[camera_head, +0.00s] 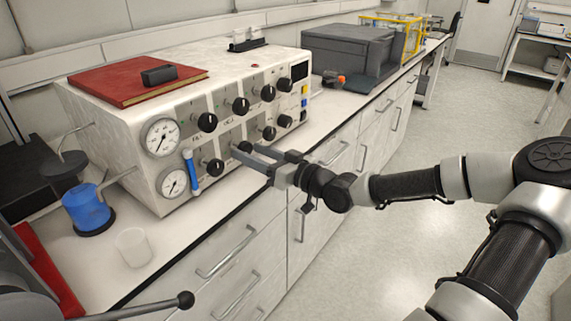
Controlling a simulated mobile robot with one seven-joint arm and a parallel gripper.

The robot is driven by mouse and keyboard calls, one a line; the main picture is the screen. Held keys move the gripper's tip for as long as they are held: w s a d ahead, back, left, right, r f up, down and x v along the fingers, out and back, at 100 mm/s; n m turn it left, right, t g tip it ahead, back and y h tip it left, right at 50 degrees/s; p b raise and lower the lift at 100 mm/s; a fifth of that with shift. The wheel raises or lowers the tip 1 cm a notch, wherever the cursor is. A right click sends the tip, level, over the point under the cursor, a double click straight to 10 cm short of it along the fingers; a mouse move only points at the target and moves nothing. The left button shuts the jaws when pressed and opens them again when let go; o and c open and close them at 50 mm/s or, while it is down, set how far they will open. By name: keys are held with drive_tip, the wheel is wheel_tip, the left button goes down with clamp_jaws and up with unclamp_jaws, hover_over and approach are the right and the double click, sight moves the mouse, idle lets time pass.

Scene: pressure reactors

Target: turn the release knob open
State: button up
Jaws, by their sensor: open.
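A white reactor control box (110,140) stands on the bench with two rows of black knobs on its front. The lower row has a knob by the lower gauge (214,167), a knob at my fingertips (244,146) and two more to the right, one of them here (269,133). I cannot read which is labelled release. My gripper (247,151) is open, its two grey fingers pointing at the second knob of the lower row. The fingers partly cover that knob; whether they touch it I cannot tell.
Two round gauges, one above (160,137) the other, sit left of the knobs. A blue handle (191,172) stands out between gauges and knobs. A red book (135,82) lies on top. A glass beaker (133,246) and blue vessel (88,207) stand left. Floor at right is clear.

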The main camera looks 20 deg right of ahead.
drive_tip(key=p+v, duration=0.3)
drive_tip(key=v, duration=1.1)
drive_tip(key=shift+s+d, duration=0.2)
drive_tip(key=shift+s, duration=0.15)
